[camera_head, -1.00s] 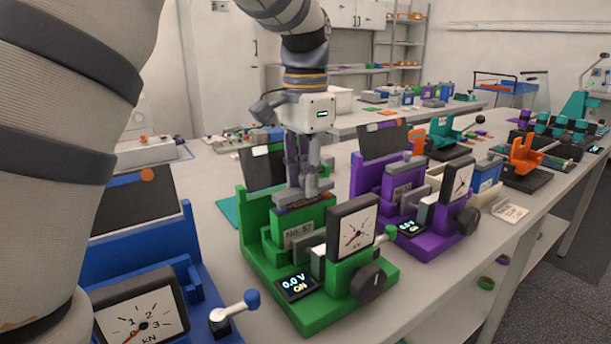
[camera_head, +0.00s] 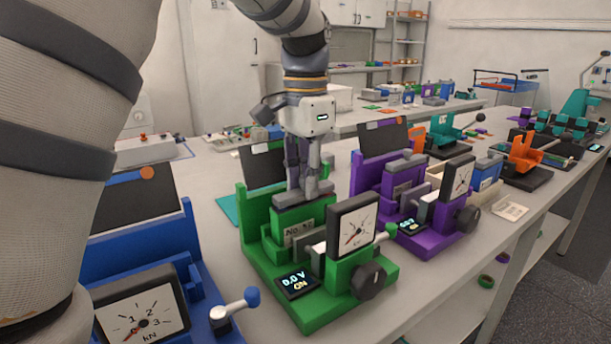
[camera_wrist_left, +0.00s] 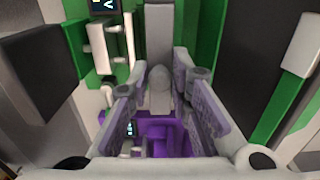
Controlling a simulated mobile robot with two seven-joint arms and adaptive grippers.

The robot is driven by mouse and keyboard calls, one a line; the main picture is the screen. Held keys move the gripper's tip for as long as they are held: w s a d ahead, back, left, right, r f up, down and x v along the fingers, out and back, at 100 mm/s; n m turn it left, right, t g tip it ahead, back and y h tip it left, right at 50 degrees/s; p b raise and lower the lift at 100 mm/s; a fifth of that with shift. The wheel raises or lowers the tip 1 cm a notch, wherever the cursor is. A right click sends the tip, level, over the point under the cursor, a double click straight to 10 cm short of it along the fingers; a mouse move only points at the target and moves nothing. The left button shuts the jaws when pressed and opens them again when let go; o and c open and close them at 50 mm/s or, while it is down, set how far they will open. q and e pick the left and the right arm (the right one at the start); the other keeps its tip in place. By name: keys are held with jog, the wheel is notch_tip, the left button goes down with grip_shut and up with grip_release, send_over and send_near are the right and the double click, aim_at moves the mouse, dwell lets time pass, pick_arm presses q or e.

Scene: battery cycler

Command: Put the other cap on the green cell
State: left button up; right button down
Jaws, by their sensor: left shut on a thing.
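The green cell (camera_head: 290,221) stands in the green cycler station (camera_head: 262,283), with a pale number label on its front. My left gripper (camera_head: 309,186) comes down from above and is shut on a grey cap (camera_head: 318,190). The cap is at the top of the green cell and appears to touch it; I cannot tell whether it is fully seated. In the left wrist view, the gripper's fingers (camera_wrist_left: 163,92) close on the cap's rounded knob, and the grey bar of the cap (camera_wrist_left: 159,35) runs away between green walls. My right gripper is not in view.
A purple station (camera_head: 432,243) with a grey-topped cell stands close to the right. A blue station (camera_head: 215,290) stands at the front left. The green station's gauge (camera_head: 352,232) and black knob (camera_head: 369,281) rise in front of the cell. Orange and teal stations stand farther right.

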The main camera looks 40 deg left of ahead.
pick_arm(q)
jog(key=shift+f, duration=0.1)
dwell(0.3)
jog(key=o, duration=1.4)
jog(key=shift+r, duration=3.55)
grip_shut()
jog(key=shift+f, duration=0.15)
